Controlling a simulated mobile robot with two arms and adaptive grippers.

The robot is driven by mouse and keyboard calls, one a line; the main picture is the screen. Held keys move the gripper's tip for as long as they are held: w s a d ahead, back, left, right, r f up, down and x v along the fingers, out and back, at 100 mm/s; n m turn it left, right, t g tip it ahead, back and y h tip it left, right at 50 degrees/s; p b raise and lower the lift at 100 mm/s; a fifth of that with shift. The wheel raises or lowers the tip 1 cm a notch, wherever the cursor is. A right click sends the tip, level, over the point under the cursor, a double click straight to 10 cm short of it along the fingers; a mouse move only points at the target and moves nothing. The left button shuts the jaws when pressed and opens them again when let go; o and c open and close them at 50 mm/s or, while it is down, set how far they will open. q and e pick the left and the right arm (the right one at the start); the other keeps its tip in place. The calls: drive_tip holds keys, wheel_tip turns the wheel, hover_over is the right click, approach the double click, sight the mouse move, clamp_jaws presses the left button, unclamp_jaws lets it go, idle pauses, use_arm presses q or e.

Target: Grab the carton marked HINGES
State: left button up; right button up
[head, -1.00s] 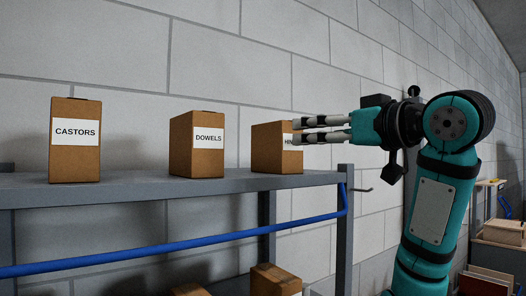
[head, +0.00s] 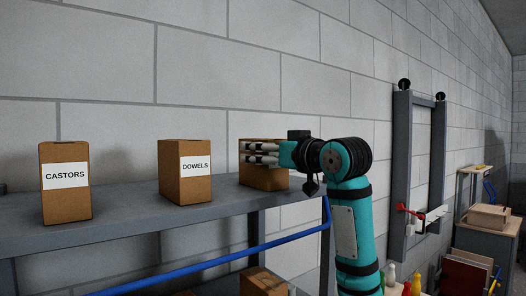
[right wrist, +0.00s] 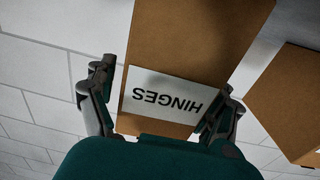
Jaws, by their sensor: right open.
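The HINGES carton (head: 262,181) is a brown box at the right end of the shelf, partly covered by my right gripper (head: 248,153) in the head view. In the right wrist view its white label HINGES (right wrist: 163,97) shows upside down on the brown carton (right wrist: 200,35). My right gripper (right wrist: 160,108) is open, with one finger at each side of the labelled face. The carton is between the fingers; firm contact cannot be told. My left gripper is not in view.
The DOWELS carton (head: 183,185) and the CASTORS carton (head: 66,190) stand to the left on the grey shelf (head: 130,217). Another brown carton (right wrist: 288,100) is close beside in the right wrist view. A blue rail (head: 220,256) runs below the shelf, with cartons beneath.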

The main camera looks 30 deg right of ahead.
drive_tip(key=shift+w, duration=0.75)
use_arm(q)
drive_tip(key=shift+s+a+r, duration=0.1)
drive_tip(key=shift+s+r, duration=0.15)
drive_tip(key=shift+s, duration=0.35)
use_arm(e)
drive_tip(key=shift+s+a, duration=0.1)
drive_tip(key=shift+s, duration=0.05)
drive_tip(key=c, duration=1.4)
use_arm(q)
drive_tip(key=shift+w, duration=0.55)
use_arm(e)
drive_tip(key=shift+c, duration=0.2)
